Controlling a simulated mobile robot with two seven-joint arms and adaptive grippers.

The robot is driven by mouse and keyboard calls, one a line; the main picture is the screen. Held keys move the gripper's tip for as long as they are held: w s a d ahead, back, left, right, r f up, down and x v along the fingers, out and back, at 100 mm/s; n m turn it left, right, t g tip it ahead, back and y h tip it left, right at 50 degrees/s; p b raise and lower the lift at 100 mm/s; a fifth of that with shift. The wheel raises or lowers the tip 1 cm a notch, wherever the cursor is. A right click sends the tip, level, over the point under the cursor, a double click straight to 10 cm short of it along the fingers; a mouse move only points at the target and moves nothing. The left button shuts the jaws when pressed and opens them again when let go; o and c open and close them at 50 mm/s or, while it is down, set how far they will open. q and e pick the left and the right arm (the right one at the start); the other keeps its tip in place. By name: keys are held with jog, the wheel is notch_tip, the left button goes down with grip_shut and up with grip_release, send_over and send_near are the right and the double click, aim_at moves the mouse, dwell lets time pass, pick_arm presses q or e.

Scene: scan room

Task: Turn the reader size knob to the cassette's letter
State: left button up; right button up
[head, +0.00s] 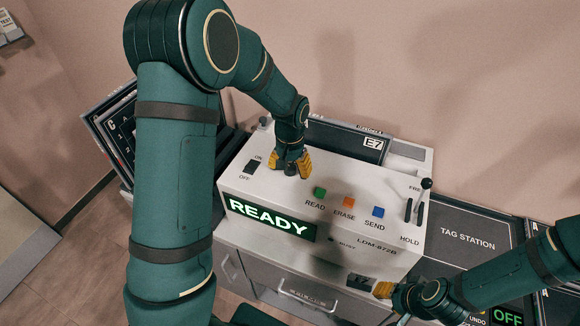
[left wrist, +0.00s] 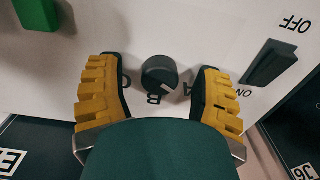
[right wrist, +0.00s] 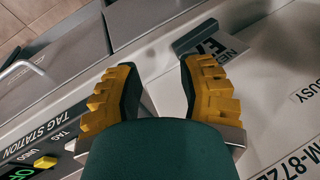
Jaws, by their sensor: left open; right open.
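The dark round size knob (left wrist: 160,76) is on the reader's white top, with letters A, B and C around it. Its pale mark points down-right in the left wrist view, seemingly between B and A. My left gripper (left wrist: 155,95) is open, one finger on each side of the knob, apart from it. In the head view, the left gripper (head: 291,166) hides the knob. A dark cassette-like panel marked E7 (head: 373,143) lies at the reader's back; I cannot make out a size letter. My right gripper (head: 383,290) is open and empty by the reader's front.
The white reader (head: 270,190) shows READY and has READ, ERASE and SEND buttons, a power switch (left wrist: 272,62) and a lever (head: 425,184). A label reading NEXT E7 (right wrist: 212,45) is near the right gripper. The tag station (head: 465,238) is right; dark lettered panels (head: 118,125) stand left.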

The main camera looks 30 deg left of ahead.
aim_at(290, 167)
pick_arm(q)
jog(key=shift+r, duration=0.15)
notch_tip(290, 167, up, 12)
dwell(0.4)
dwell(0.4)
